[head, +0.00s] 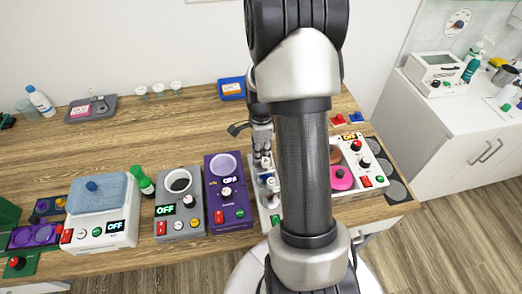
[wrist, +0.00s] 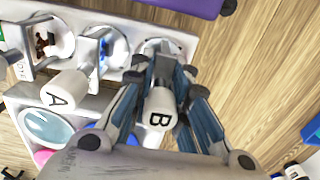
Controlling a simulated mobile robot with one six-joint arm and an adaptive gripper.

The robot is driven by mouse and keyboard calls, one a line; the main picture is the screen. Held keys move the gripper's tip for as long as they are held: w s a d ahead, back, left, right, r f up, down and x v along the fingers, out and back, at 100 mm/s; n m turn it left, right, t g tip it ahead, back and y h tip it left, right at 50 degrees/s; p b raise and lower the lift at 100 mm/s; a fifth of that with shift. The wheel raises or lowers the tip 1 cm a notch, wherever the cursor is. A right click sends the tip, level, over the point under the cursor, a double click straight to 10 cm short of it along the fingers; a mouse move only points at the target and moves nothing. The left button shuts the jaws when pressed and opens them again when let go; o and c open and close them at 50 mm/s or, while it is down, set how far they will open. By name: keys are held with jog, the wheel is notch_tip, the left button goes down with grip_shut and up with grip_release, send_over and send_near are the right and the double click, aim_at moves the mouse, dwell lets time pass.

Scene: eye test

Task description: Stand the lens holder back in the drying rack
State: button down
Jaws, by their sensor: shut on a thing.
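A white holder with a cylindrical handle end marked B (wrist: 159,105) sits between the fingers of my gripper (wrist: 163,72), which is shut on it. A round metallic part shows just past the fingertips; whether it belongs to this holder I cannot tell. A white rack-like strip (wrist: 80,19) runs across the upper left of the wrist view. A similar holder marked A (wrist: 66,90) stands at this strip, left of my gripper. In the head view my gripper (head: 265,162) is over the white unit (head: 266,222), partly hidden by my arm. Whether B touches the strip is unclear.
A purple device (head: 227,207) stands close on the left, with a grey one (head: 180,208) beyond it. A white device with a pink disc (head: 342,178) is on the right, partly behind my arm.

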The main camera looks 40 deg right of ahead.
jog(key=c, duration=1.4)
grip_release()
jog(key=shift+c, duration=0.2)
jog(key=shift+o, duration=0.5)
jog(key=shift+o, duration=1.1)
jog(key=shift+r+p, duration=2.35)
jog(key=shift+r, duration=0.65)
